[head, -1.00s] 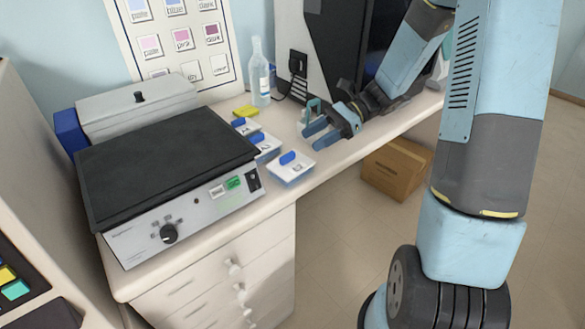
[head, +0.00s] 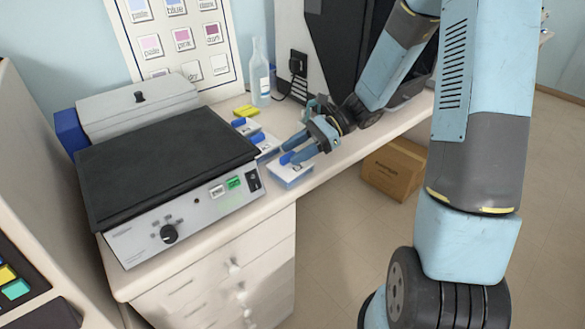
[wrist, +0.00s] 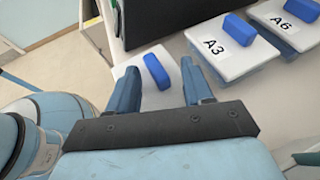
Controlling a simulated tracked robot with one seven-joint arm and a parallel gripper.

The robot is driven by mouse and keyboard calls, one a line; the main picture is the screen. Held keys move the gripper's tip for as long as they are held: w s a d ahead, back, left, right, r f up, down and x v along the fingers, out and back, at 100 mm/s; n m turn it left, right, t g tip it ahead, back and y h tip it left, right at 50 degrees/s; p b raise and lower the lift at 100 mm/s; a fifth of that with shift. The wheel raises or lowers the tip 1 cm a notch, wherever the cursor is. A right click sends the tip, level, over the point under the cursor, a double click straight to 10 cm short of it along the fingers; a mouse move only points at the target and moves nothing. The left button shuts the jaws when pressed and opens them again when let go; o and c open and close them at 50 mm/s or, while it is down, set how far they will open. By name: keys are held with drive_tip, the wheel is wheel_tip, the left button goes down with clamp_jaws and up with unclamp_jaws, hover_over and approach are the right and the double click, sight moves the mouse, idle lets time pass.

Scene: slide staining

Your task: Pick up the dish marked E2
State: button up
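Three white-lidded dishes with blue handles stand in a row on the bench. The nearest dish (head: 287,177) is by the bench's front edge. Its white lid and blue handle also show in the wrist view (wrist: 157,71), but its label is hidden, so I cannot read whether it is E2. My gripper (head: 290,151) is open over this dish. In the wrist view its fingers (wrist: 158,75) stand on either side of the blue handle, with gaps. The other two dishes read A3 (wrist: 207,65) and A6 (wrist: 285,38).
A hotplate with a black top (head: 165,155) stands left of the dishes. A clear bottle (head: 261,80) and a yellow block (head: 246,111) are behind them. A dark machine (head: 345,45) stands at the back right. A cardboard box (head: 393,172) is on the floor.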

clamp_jaws()
drive_tip(key=shift+r, duration=0.1)
idle(0.5)
